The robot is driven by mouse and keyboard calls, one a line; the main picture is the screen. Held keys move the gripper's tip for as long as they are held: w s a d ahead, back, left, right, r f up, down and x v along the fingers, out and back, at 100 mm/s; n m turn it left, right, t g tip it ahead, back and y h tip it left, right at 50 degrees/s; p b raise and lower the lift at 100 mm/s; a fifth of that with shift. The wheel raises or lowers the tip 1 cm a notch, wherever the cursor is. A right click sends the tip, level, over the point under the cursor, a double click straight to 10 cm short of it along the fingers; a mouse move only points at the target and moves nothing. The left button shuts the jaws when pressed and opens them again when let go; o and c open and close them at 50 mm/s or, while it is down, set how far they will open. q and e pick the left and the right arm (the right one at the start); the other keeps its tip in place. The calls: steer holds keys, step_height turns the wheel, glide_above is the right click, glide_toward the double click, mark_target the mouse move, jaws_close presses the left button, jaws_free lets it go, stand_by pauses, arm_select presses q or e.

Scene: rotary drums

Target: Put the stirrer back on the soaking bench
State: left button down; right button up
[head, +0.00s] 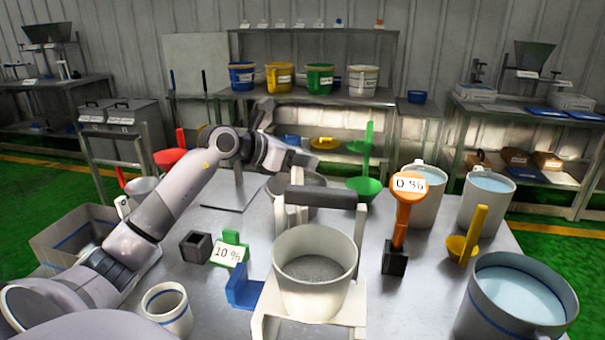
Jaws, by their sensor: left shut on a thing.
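My left arm comes in from the left and bends over the near metal table. My left gripper (308,160) is over the back of that table, above a grey round vessel (316,181). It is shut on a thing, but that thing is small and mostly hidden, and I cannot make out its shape. I cannot pick out the stirrer for certain. The near metal table (215,285) holds pails of water, and no sign names it as the soaking bench. My right gripper is not in view.
A white pail of grey grains (312,270) stands in a white frame at the front. Water pails (487,200) (515,295), an orange "0 %" sign (405,205), a "10 %" sign (229,253) and a yellow scoop (462,247) surround it. A green ladle (365,186) stands behind.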

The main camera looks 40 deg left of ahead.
mark_target(292, 172)
arm_select(q)
step_height(292, 172, down, 4)
steer(key=shift+r, duration=0.1)
steer(key=c, duration=1)
jaws_free()
steer(key=shift+o, duration=0.2)
